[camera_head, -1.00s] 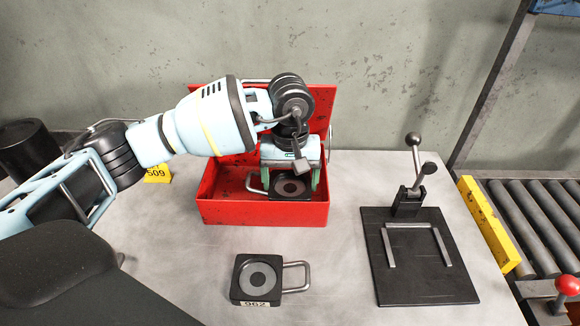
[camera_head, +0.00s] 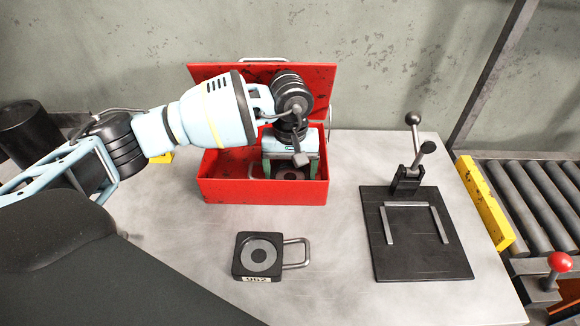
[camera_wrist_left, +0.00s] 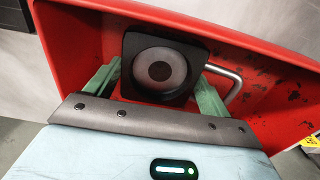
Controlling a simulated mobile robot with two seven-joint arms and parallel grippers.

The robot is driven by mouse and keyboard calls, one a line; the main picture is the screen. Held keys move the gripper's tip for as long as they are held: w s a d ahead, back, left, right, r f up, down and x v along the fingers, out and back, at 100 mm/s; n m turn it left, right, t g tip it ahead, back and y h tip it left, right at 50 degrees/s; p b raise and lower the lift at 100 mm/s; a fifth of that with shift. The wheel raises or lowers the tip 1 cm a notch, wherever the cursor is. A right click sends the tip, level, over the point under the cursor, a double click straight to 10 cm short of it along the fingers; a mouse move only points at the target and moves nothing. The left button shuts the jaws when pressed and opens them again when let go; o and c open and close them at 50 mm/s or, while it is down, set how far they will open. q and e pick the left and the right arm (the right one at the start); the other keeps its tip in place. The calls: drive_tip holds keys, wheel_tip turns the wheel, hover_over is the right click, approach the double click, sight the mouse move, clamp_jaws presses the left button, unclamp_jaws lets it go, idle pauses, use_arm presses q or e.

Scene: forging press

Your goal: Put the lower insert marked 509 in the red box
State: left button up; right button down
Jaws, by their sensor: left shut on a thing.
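The red box (camera_head: 262,191) stands open at the back of the table, its lid raised against the wall side. My left gripper (camera_head: 290,172) reaches down into the box, shut on a dark square insert (camera_head: 288,174) with a grey ring and a metal handle. In the left wrist view the insert (camera_wrist_left: 158,68) sits between the green fingers (camera_wrist_left: 155,88), inside the box walls (camera_wrist_left: 75,45). Its marking is hidden. Whether it touches the box floor I cannot tell. A second insert marked 962 (camera_head: 257,257) lies on the table in front. My right gripper is not in view.
A yellow tag (camera_head: 161,158) lies left of the box, mostly hidden by my arm. A black plate with a lever clamp (camera_head: 420,262) is at right. A yellow bar (camera_head: 484,203) and roller conveyor (camera_head: 540,195) lie beyond. Table between box and plate is clear.

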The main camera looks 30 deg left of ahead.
sight(290, 178)
use_arm(q)
drive_tip(key=o, duration=2)
drive_tip(key=shift+c, duration=0.2)
wheel_tip(290, 178, up, 12)
drive_tip(key=shift+b, duration=0.35)
drive_tip(key=shift+r, duration=0.1)
